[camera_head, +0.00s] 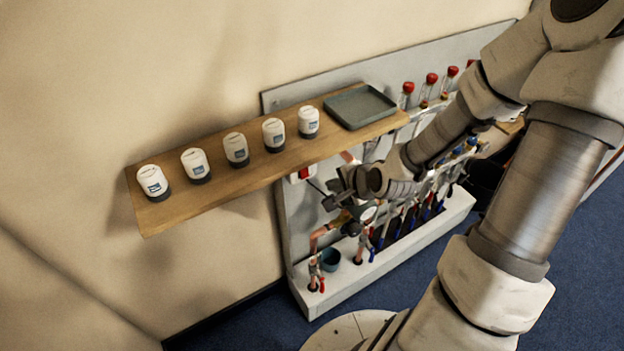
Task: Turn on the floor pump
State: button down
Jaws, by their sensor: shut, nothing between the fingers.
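The copper manifold stands against a grey back panel (292,232), under the wooden shelf. A small white box with a red switch (304,173) is on the panel just below the shelf. My gripper (330,192) is in front of the panel, a little right of and below this switch. Its dark fingers look shut with nothing between them; I cannot tell whether they touch anything. A dark and brassy pump-like body (352,222) with a round gauge shows below my gripper, joined to copper pipe (318,236). I cannot tell the switch's position. My wrist hides part of the manifold.
The wooden shelf (225,184) juts out above my gripper, with several white canisters (236,150) and a grey tray (360,107). Red-capped flow tubes (431,80) and blue and red valve handles stand to the right. A small dark teal cup (330,259) is on the white base ledge (335,290).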

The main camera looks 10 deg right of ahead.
aim_at(304, 171)
jog(key=w+r+b+x, duration=0.1)
jog(key=w+b+x, duration=0.1)
jog(key=x, duration=0.9)
jog(key=shift+a+r, duration=0.2)
jog(key=shift+a, duration=0.1)
jog(key=shift+w+f, duration=0.1)
jog(key=shift+w+a, duration=0.1)
jog(key=shift+w, duration=0.1)
